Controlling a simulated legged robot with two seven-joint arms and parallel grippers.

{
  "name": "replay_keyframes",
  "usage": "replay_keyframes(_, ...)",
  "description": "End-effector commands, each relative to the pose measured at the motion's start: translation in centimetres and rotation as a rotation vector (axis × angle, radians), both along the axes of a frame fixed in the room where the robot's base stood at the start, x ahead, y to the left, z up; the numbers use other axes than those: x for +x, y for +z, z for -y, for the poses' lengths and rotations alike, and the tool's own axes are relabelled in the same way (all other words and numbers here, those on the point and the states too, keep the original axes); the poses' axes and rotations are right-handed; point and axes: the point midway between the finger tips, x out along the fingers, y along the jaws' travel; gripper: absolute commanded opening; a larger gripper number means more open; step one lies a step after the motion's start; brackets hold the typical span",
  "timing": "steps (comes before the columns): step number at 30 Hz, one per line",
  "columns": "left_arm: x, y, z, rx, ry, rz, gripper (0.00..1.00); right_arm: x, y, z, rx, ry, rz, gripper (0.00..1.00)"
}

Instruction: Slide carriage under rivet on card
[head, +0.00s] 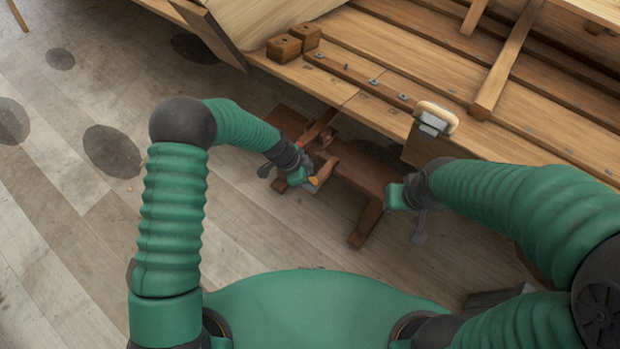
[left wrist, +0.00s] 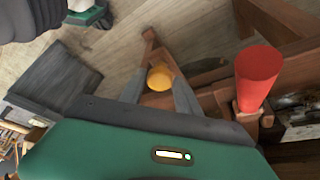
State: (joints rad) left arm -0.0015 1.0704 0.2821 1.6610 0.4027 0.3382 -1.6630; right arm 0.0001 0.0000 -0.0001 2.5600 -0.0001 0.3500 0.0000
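In the head view my left gripper (head: 308,184) is low beside the hull, at a reddish-brown wooden stand (head: 365,178). In the left wrist view an orange knob (left wrist: 160,77) fills the gap between its grey fingertips, and the fingers look closed on it. The knob (head: 314,181) also shows in the head view. It seems to belong to the carriage, whose outline I cannot make out. Several small grey rivets (head: 373,82) sit along a hull plank. No card can be clearly made out. My right gripper (head: 410,205) hangs right of the stand; its fingers are unclear.
A red cylinder (left wrist: 258,78) stands close right of my left gripper in the left wrist view. A metal block with a pale handle (head: 435,118) rests at the hull edge. Two wooden blocks (head: 292,42) sit farther back.

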Motion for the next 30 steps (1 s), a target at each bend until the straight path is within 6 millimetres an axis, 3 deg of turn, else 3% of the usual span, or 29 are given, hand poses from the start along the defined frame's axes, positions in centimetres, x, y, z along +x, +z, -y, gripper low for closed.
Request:
replay_keyframes(1, -0.01, -0.01, 0.01, 0.000, 0.000, 0.000, 0.31, 0.00, 0.00, -0.01, 0.000, 0.000, 0.000, 0.36)
replay_keyframes(9, 0.03, 0.02, 0.04, 0.001, 0.000, 0.001, 0.00, 0.00, 0.00, -0.01, 0.000, 0.000, 0.000, 0.36)
replay_keyframes(30, 0.11, 0.10, 0.20, -0.002, 0.000, 0.003, 0.00, 0.00, -0.01, -0.01, 0.000, 0.000, 0.000, 0.36)
